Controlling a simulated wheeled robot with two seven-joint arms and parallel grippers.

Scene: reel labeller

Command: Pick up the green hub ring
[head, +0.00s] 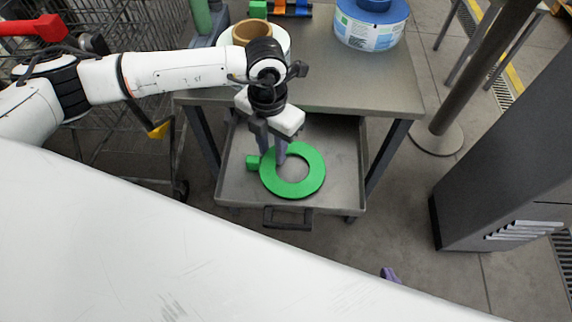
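The green hub ring (312,172) lies flat in the grey pull-out tray under the table. A small green block (252,162) sits at its left edge; I cannot tell whether it is part of the ring. My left gripper (272,154) points down over the ring's left side with its fingers apart. One finger is near the outer edge and the other near the inner edge of the hole. I cannot tell whether they touch the ring. Only a small purple tip of what looks like my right gripper (390,274) shows at the bottom, the rest hidden.
The tray (233,182) has a dark front handle (288,218). The metal table (345,85) above carries a blue-and-white reel (370,28) and a white roll with a tan core (252,33). A wire cart (120,150) stands left, a grey cabinet (505,150) right.

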